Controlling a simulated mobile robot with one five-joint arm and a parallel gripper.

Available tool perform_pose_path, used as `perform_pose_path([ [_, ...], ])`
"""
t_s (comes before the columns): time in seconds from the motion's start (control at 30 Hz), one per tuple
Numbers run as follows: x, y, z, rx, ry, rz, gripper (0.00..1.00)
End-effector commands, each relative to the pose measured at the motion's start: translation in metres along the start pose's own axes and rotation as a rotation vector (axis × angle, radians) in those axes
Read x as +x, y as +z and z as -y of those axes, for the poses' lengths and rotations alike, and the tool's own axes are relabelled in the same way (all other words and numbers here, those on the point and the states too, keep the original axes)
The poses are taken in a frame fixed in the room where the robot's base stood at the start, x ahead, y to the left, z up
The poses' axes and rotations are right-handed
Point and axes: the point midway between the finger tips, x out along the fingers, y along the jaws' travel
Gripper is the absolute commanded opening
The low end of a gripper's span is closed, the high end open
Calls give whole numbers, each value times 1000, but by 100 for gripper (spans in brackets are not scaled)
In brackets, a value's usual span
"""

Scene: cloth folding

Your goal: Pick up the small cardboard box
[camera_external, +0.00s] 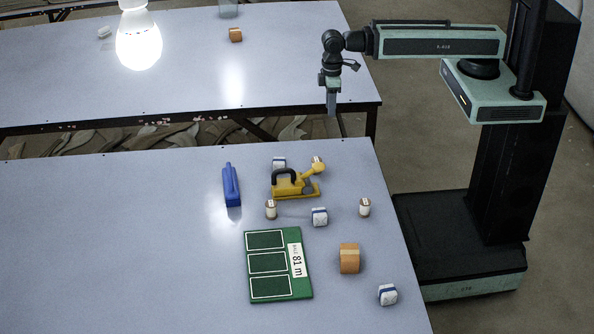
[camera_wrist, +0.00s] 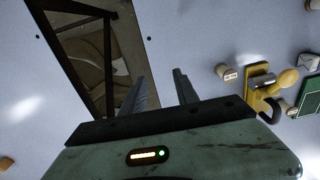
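A small cardboard box (camera_external: 349,258), brown with a lighter tape band, sits on the near table, right of the green panel. My gripper (camera_external: 331,112) hangs pointing down above the right end of the gap between the tables, well away from both boxes. In the wrist view its two fingers (camera_wrist: 160,76) stand apart with nothing between them. A brown object (camera_wrist: 5,162) is cut off at the lower left edge there; I cannot tell which box it is.
Near the cardboard box stand a green panel (camera_external: 279,265), a yellow tool (camera_external: 296,185), a blue bottle (camera_external: 231,186), white cylinders (camera_external: 365,207) and small blue-white boxes (camera_external: 388,294). A lit bulb (camera_external: 139,40) hangs at upper left. The near table's left side is clear.

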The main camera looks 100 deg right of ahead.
Motion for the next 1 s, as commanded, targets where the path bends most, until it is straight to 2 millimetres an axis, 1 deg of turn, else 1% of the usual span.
perform_pose_path([
  [0.17,0,0,0,0,0,0,36],
  [0.3,0,0,0,0,0,0,71],
  [0.6,0,0,0,-6,0,0,71],
  [0.67,0,0,0,-40,0,-2,71],
  [0.73,0,-6,2,-127,-8,-25,71],
  [0.77,0,-10,7,-177,-26,-43,71],
  [0.87,-4,-34,34,-377,-121,-142,71],
  [0.9,-8,-45,48,-456,-165,-195,71],
  [0.97,-8,-61,74,-574,-230,-282,71],
  [1.0,-5,-72,95,-653,-272,-346,71],
])
